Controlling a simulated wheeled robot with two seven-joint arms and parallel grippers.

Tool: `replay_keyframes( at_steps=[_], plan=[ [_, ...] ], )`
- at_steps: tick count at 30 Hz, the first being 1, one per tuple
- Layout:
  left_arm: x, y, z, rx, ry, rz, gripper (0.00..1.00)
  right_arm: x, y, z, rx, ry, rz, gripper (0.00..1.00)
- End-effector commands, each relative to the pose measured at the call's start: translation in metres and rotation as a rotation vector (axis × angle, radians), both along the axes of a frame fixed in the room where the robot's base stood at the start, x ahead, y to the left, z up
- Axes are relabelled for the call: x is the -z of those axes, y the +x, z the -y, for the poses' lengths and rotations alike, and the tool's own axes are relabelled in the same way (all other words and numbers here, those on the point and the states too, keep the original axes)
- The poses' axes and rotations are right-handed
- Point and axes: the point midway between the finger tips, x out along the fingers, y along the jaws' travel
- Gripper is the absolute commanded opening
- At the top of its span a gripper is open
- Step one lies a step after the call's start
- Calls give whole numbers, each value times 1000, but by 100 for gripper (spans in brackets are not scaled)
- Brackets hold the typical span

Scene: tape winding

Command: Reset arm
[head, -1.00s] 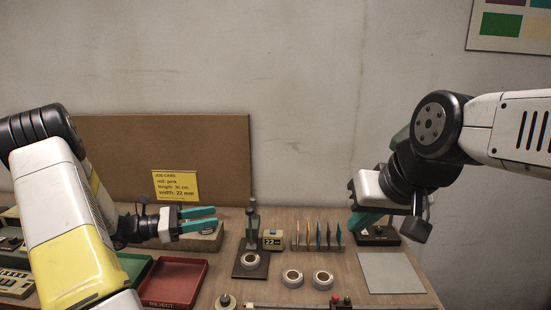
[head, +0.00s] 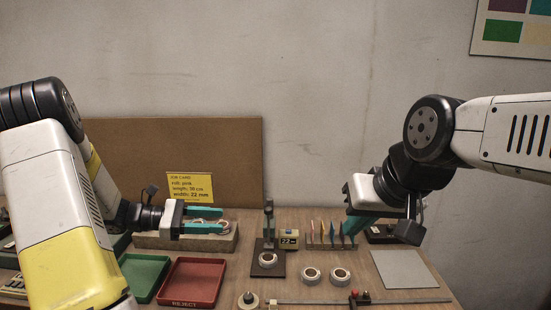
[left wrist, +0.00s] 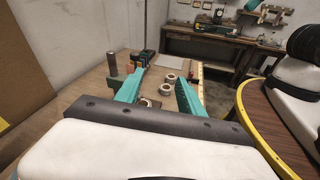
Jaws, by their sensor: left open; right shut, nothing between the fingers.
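My left gripper (head: 205,221) is open and empty, its teal fingers pointing right above a pale block at the back left of the table. Its fingers (left wrist: 155,95) also frame the left wrist view, with the table beyond them. My right gripper (head: 352,228) is shut and empty, its teal fingers pointing down in front of the rack of coloured pieces. The right fingertips partly overlap the rack, and I cannot tell how far above the table they are.
A red reject tray (head: 194,281) and a green tray (head: 143,276) are at the left. A post stand (head: 268,262), a "22" block (head: 289,240), white rolls (head: 311,275), a rail (head: 390,301) and a grey plate (head: 402,268) are on the table. A yellow job card (head: 190,186) stands behind.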

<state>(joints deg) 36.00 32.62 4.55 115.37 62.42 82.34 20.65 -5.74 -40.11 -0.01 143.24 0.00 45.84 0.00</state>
Motion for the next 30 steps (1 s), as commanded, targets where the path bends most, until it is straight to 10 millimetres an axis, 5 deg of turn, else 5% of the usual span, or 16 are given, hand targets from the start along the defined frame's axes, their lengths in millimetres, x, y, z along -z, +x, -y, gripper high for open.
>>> replay_keyframes(
  at_steps=[8,15,24,30],
  plan=[
    [-28,-42,37,199,261,158,46,0,0,0,0,0,0,0],
    [-55,-106,60,477,649,455,46,0,0,0,0,0,0,0],
    [-89,-167,48,776,1142,957,46,0,0,0,0,0,0,0],
    [-112,-186,34,886,1388,1253,46,0,0,0,0,0,0,0]
  ],
)
